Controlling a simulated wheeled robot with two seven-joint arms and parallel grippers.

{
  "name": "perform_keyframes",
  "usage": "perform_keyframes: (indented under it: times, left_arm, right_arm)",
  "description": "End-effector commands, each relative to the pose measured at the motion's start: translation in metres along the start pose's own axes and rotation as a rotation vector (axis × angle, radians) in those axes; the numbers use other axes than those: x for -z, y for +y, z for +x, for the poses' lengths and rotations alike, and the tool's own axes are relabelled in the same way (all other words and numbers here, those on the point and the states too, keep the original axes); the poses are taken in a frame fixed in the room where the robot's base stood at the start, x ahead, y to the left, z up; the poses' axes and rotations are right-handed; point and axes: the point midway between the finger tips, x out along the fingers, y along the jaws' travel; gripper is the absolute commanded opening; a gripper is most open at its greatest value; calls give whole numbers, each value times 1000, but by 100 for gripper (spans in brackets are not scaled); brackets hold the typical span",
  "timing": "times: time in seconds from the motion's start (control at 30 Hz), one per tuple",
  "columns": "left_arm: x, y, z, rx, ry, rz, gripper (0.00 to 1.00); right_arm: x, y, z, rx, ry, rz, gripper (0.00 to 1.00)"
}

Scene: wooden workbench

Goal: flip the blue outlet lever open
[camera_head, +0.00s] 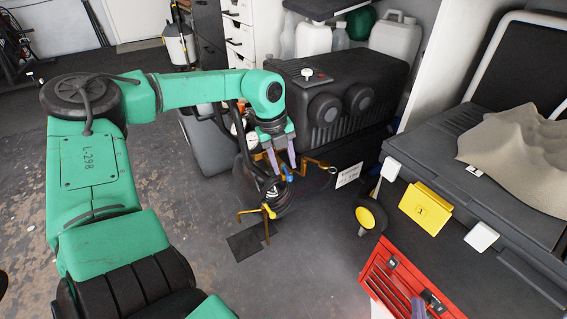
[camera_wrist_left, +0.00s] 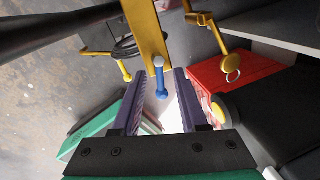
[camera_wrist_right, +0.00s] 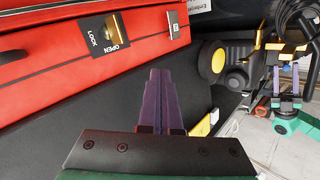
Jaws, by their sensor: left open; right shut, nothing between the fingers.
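The blue outlet lever (camera_head: 286,173) is small and sits among brass-yellow pipe fittings at the front of a black machine (camera_head: 349,80). In the left wrist view the blue lever (camera_wrist_left: 160,80) stands in front of a yellow pipe (camera_wrist_left: 147,38). My left gripper (camera_head: 280,161) is open, reaching down just above the fittings. In the left wrist view the lever appears between its two purple fingers; I cannot tell whether either finger touches it. My right gripper (camera_wrist_right: 161,73) is shut and empty, near a red toolbox in the right wrist view.
The red toolbox (camera_head: 406,276) lies at the lower right of the head view. A black case with a yellow latch (camera_head: 426,205) and a tan cloth (camera_head: 520,155) is on the right. A yellow-hubbed wheel (camera_head: 367,217) is near the fittings. Bare floor (camera_head: 200,215) shows left of the machine.

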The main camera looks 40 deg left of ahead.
Motion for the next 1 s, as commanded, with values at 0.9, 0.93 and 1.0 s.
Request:
perform_keyframes:
  times: [0.9, 0.93, 1.0]
  left_arm:
    - [0, -4, 0, 0, -45, -227, 0]
    - [0, -4, 0, 0, -45, -226, 0]
    - [0, -4, 0, 0, -45, -226, 0]
  right_arm:
    - [49, -2, 17, 16, 134, -35, 0]
    - [50, -2, 17, 16, 135, -35, 0]
    - [48, -2, 17, 15, 133, -34, 0]
